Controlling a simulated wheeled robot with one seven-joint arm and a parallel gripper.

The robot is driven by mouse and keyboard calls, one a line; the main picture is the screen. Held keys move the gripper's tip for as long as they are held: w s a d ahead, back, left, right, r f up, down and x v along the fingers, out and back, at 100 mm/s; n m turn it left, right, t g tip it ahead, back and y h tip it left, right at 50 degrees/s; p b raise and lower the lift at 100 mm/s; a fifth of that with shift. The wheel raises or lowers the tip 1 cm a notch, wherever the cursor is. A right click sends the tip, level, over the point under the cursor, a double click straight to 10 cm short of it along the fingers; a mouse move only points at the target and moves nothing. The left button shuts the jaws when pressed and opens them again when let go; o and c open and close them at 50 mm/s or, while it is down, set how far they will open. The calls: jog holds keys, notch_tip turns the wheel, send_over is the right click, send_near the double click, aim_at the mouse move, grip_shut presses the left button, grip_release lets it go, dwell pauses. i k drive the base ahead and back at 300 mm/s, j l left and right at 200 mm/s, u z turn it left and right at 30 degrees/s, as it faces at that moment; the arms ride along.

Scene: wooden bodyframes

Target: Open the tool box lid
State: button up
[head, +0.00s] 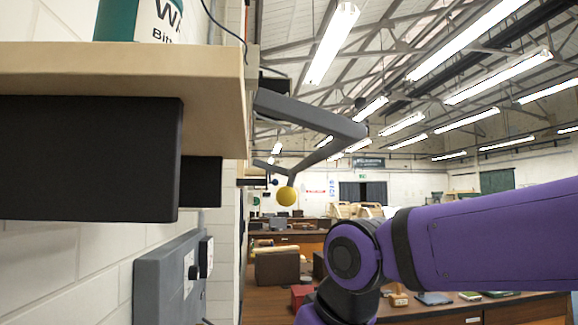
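I cannot pick out the tool box or its lid for certain in the head view. A small red box-like thing (301,296) and a brown box-like thing (277,268) stand in the background, too small to identify. My purple arm comes in from the right edge and bends down at a dark joint near the lower middle. My gripper is not in view, so its state and its place relative to the tool box do not show.
A wooden shelf (110,85) with black supports juts from the left wall, close by. A green and white container (140,20) stands on it. A grey bracket (310,120) and yellow ball (287,196) stick out beyond. A grey wall box (170,278) sits below. Benches fill the background.

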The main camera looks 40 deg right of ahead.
aim_at(299, 291)
jog(key=z, duration=1.15)
jog(key=i+l, duration=0.4)
jog(key=l, duration=0.2)
jog(key=i+l, duration=0.25)
jog(key=i, duration=0.25)
jog(key=i+l, duration=0.25)
jog(key=i, duration=0.25)
jog(key=i+l+u, duration=0.1)
jog(key=i+l, duration=0.15)
jog(key=i, duration=0.3)
jog(key=i+j, duration=0.85)
jog(key=i, duration=0.15)
